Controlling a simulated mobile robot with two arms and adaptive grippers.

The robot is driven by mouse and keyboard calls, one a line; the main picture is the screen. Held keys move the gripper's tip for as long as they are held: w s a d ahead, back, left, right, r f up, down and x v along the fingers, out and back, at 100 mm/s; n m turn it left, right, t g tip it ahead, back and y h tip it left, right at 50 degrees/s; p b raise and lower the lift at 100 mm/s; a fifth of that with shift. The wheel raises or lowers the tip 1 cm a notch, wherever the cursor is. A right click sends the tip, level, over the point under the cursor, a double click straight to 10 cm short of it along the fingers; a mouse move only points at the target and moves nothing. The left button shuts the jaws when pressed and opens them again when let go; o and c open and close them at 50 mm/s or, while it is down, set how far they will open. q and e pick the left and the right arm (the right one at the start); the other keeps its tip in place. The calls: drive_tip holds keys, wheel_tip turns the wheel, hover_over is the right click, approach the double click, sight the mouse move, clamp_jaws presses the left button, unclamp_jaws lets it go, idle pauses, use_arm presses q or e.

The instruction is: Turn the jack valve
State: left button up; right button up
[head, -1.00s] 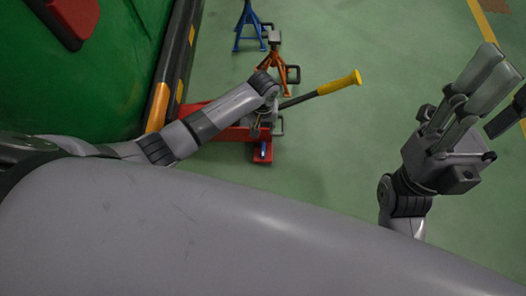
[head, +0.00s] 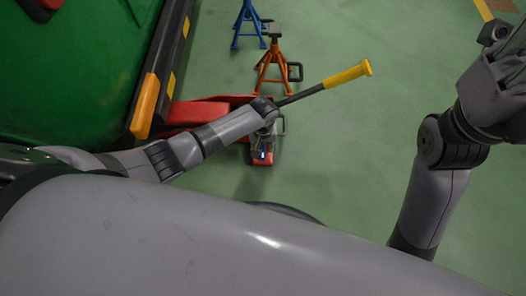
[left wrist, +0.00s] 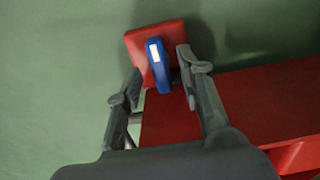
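The red jack (head: 190,112) lies on the floor beside the green vehicle, with its dark handle and yellow grip (head: 347,75) pointing to the upper right. Its valve is a small blue piece with a white mark; it shows in the left wrist view (left wrist: 158,68) over a red end plate. My left gripper (left wrist: 160,82) is open, its two fingers on either side of the valve with gaps visible; depth to it is unclear. In the head view my left gripper (head: 262,135) is over the jack's near end, partly hidden by its wrist. My right gripper (head: 508,65) is cut off at the right edge.
An orange jack stand (head: 271,62) and a blue jack stand (head: 246,25) stand beyond the jack. The green vehicle (head: 75,75) with its black and yellow edge fills the left. Green floor is open at the right of the jack.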

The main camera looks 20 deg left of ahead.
use_arm(q)
drive_tip(key=shift+f+b, duration=0.5)
drive_tip(key=shift+f, duration=0.6)
clamp_jaws()
